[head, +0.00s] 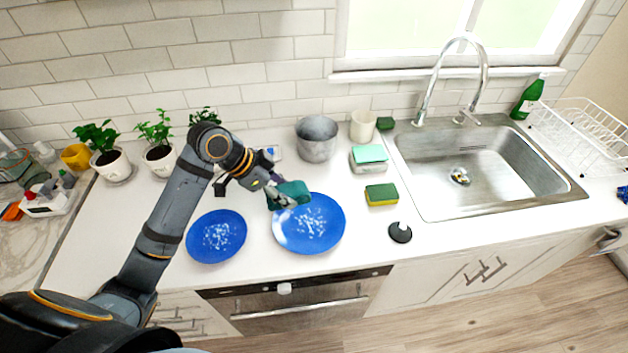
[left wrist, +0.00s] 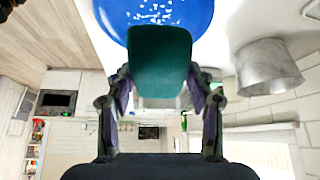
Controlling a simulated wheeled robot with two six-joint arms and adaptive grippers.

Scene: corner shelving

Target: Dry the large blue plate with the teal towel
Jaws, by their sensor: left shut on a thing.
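The large blue plate (head: 322,235) lies face up on the white counter, with pale specks like water drops across its middle. My left gripper (head: 280,193) is shut on the teal towel (head: 293,192), a folded pad, at the plate's upper left rim. In the left wrist view the towel (left wrist: 160,60) sits between the two fingers and overlaps the plate (left wrist: 185,12). I cannot tell whether the towel touches the plate. My right gripper is not in view.
A smaller blue plate (head: 216,250), also speckled, lies just left. A grey pot (head: 317,140) stands behind. A yellow-green sponge (head: 381,195) and black round item (head: 400,232) lie right, before the sink (head: 440,190). Potted plants (head: 158,155) stand at the back left.

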